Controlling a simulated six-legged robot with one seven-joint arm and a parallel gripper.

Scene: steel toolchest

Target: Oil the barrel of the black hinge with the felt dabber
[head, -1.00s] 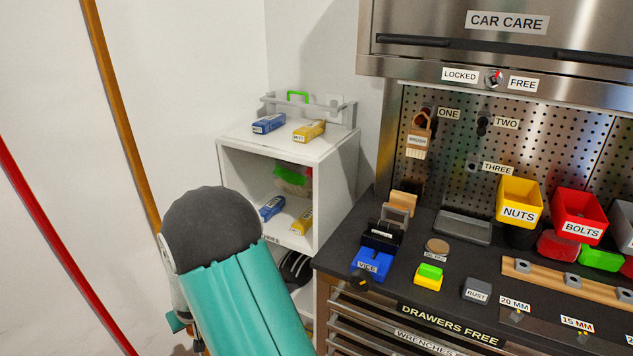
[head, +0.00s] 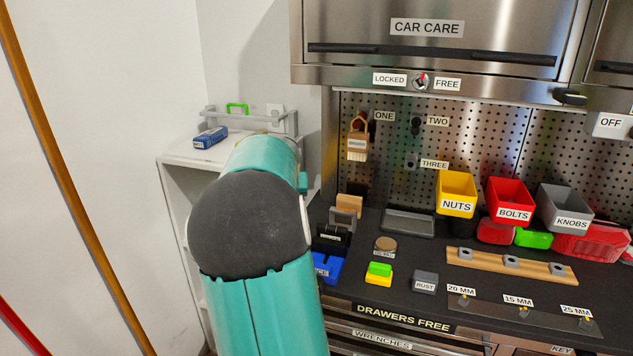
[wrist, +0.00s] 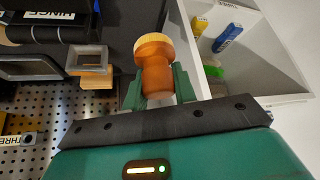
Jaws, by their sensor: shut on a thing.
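The felt dabber (wrist: 157,70), an orange-brown handle with a pale felt end (wrist: 154,44), is held between the green fingers of my gripper (wrist: 160,92) in the wrist view. The felt end points away from the palm and touches nothing that I can see. The black hinge (wrist: 35,31), by an upside-down HINGE label, is at the wrist view's upper left, apart from the dabber. In the head view the black hinge block (head: 331,238) stands behind the blue vise (head: 327,267); its barrel is not clear. My arm hides the gripper in the head view.
A wooden block with a grey frame (wrist: 88,60) stands between hinge and pegboard (wrist: 20,155). The white shelf (wrist: 265,60) is right of the dabber in the wrist view. A round oil pad (head: 386,244) and yellow-green block (head: 378,275) lie right of the vise.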

